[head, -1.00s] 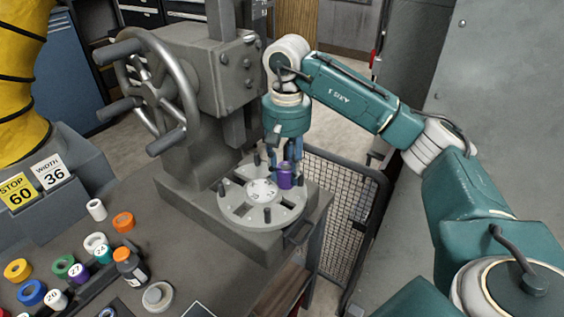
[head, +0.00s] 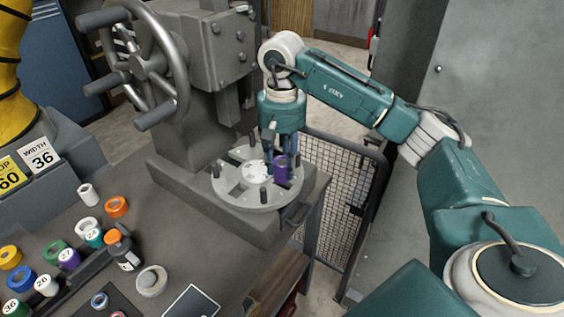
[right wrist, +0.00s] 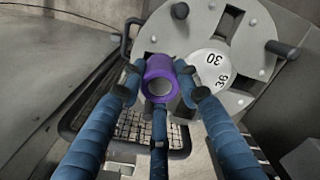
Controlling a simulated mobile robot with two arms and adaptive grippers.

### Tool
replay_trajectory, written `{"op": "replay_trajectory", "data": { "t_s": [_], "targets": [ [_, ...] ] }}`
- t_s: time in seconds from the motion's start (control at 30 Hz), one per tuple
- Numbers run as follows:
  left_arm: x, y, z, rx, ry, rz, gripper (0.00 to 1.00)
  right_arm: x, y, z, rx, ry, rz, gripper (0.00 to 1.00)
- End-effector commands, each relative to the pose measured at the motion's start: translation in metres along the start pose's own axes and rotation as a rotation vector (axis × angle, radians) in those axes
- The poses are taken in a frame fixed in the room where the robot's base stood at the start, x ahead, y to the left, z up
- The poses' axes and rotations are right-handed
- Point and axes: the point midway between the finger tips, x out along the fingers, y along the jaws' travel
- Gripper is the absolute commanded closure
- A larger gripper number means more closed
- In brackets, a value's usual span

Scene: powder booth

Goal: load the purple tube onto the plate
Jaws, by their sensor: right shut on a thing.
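The purple tube (head: 281,169) is at the right side of the round grey plate (head: 229,195) on the press base. My right gripper (head: 274,163) points down over that side of the plate, shut on the tube. In the right wrist view the purple tube (right wrist: 159,78) sits between the blue fingers, with a dark peg tip (right wrist: 180,11) just beyond it. The plate (right wrist: 222,40) has slots, dark pegs and a white centre disc marked 30 and 36. I cannot tell whether the tube touches the plate or is around a peg. My left gripper is not in view.
The press with its handwheel (head: 142,62) stands behind the plate. Coloured tape rolls, an orange-capped bottle (head: 122,249) and number signs (head: 38,157) are at the left. A wire mesh panel (head: 341,190) stands right of the bench.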

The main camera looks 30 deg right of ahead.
Motion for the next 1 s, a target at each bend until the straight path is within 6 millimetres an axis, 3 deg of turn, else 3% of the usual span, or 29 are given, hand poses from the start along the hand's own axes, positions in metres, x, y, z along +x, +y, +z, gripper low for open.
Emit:
{"op": "replay_trajectory", "data": {
  "t_s": [0.9, 0.93, 1.0],
  "targets": [
    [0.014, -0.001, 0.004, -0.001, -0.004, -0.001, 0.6, 0.018, 0.0, 0.0, 0.0, 0.0, 0.0, 0.98],
    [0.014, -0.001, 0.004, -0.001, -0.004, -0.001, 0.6, 0.018, 0.0, 0.0, 0.0, 0.0, 0.0, 0.66],
    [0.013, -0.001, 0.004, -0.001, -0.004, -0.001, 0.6, 0.017, 0.0, 0.0, 0.0, 0.0, 0.0, 0.52]
  ]
}}
